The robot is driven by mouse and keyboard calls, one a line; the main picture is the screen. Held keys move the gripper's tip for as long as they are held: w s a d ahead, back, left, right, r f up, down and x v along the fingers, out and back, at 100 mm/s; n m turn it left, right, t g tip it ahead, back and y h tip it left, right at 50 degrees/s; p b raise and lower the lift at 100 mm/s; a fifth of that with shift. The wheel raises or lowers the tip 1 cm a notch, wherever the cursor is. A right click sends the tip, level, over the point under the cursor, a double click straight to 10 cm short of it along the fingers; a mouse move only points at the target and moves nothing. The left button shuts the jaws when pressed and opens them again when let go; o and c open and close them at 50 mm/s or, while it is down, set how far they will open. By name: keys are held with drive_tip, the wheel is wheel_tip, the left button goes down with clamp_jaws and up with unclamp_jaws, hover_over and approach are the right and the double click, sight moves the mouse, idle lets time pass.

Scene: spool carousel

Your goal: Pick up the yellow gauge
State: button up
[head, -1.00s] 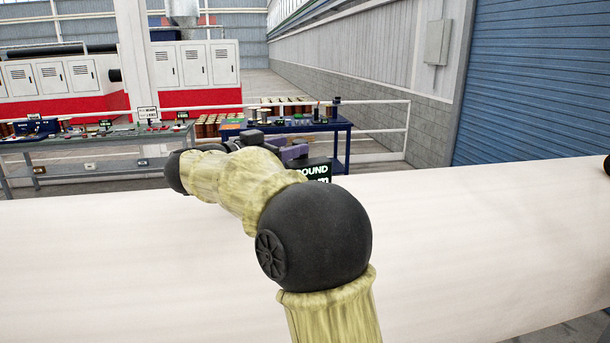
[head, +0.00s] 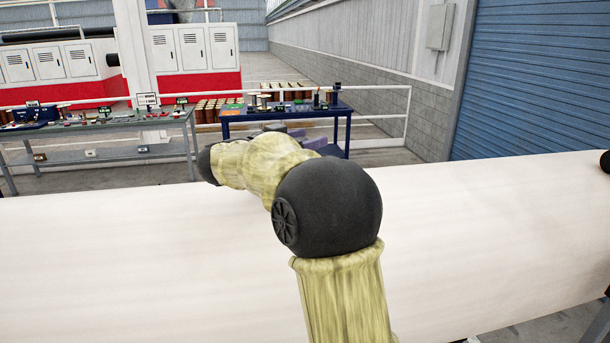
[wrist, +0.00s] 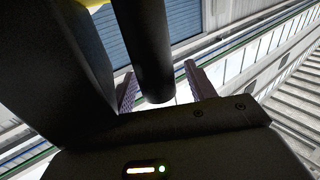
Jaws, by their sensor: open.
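I cannot pick out the yellow gauge in either view. My gripper (wrist: 160,84) shows in the wrist view with its two purple-grey fingers apart. A dark cylinder shows between the fingers in the picture; I cannot tell whether it touches them.
A long white roll (head: 120,270) spans the foreground below my arm. A grey bench (head: 100,126) with small items stands at the left. A white railing (head: 385,115) runs nearby. A blue shutter (head: 535,80) is at the right.

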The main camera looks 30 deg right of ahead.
drive_tip(key=shift+c, duration=0.2)
clamp_jaws()
drive_tip(key=shift+r, duration=0.1)
idle(1.3)
